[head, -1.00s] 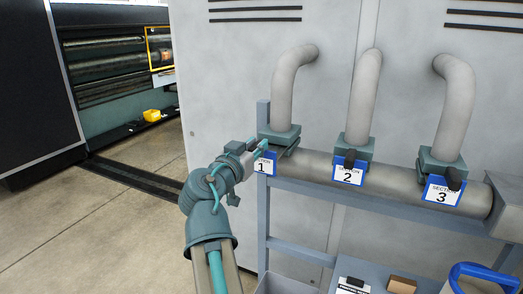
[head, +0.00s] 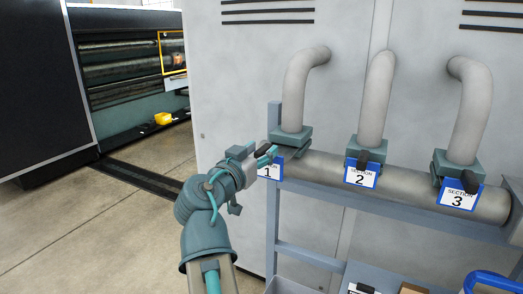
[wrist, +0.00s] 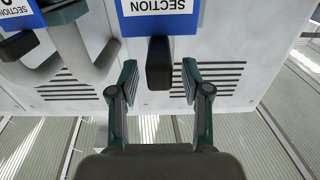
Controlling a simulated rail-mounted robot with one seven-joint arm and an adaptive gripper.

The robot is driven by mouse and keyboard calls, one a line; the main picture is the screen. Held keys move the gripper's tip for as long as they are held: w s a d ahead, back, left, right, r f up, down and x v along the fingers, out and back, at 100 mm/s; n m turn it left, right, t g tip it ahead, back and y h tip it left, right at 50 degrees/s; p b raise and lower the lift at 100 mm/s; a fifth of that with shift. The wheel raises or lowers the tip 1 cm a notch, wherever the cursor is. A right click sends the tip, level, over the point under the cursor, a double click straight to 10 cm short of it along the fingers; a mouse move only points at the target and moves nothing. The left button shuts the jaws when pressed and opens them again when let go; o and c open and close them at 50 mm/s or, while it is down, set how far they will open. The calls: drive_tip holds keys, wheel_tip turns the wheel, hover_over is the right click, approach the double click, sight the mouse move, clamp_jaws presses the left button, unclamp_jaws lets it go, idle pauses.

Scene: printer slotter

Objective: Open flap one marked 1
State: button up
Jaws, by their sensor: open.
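The flap marked 1 shows as a blue-edged white label (head: 268,170) below the leftmost pipe in the head view, with a black handle (head: 263,150) above it. My gripper (head: 269,155) is at this handle, its fingers partly overlapping it and the label. In the wrist view, which is upside down, my gripper (wrist: 159,76) is open. The black handle (wrist: 159,62) appears between its fingertips, with gaps on both sides. The label (wrist: 158,12) reads SECTION there, and its number is cut off. The flap's open or shut state is unclear.
To the right are the section 2 label (head: 361,176) and section 3 label (head: 460,197), with black handles and bent grey pipes. A grey horizontal duct (head: 405,188) runs behind the labels on a blue-grey frame (head: 273,225). Open floor (head: 60,225) lies to the left.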

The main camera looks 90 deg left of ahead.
drive_tip(key=v, duration=0.6)
drive_tip(key=shift+s+d, duration=0.15)
drive_tip(key=shift+d, duration=0.15)
